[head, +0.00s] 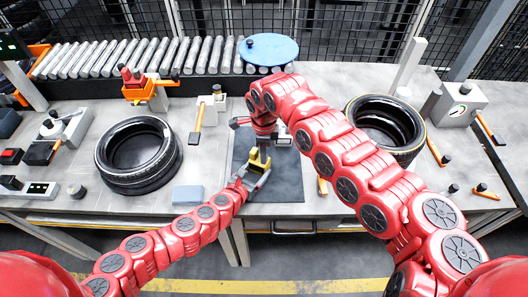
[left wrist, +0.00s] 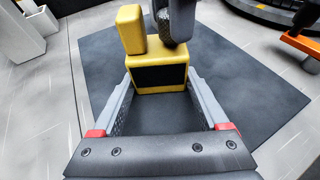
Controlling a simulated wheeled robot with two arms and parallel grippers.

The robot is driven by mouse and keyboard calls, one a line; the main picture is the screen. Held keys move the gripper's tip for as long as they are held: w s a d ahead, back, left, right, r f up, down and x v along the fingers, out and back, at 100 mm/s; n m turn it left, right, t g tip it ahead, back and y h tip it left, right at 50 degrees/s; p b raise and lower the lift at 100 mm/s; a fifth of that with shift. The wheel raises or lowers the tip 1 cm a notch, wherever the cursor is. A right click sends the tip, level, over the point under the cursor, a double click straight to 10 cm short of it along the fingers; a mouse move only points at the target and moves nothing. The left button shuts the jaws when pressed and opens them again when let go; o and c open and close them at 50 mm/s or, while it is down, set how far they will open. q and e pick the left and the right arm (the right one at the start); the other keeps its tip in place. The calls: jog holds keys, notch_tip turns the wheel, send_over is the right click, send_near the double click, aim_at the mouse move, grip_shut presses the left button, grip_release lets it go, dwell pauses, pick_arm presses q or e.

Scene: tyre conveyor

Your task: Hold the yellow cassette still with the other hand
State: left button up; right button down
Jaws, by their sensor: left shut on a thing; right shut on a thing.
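The yellow cassette (head: 259,160) is over the dark mat in the middle of the bench. In the left wrist view the cassette (left wrist: 160,74) has a black front panel and a raised yellow block at its upper left. My left gripper (left wrist: 160,92) has one finger on each side of the cassette's lower body and is shut on it. My right gripper (head: 262,142) comes down from above and is shut at the cassette's top; its grey fingers (left wrist: 178,20) show beside the raised block. Their exact contact is partly hidden.
The dark mat (head: 287,182) lies around the cassette. A tyre (head: 112,179) lies to the left and another tyre (head: 408,155) to the right. A blue-grey block (head: 187,195) is near the front edge. A roller conveyor (head: 140,57) and a blue disc (head: 270,48) are behind.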

jog(key=shift+n, duration=2.2)
jog(key=c, duration=0.6)
grip_release()
jog(key=shift+c, duration=0.2)
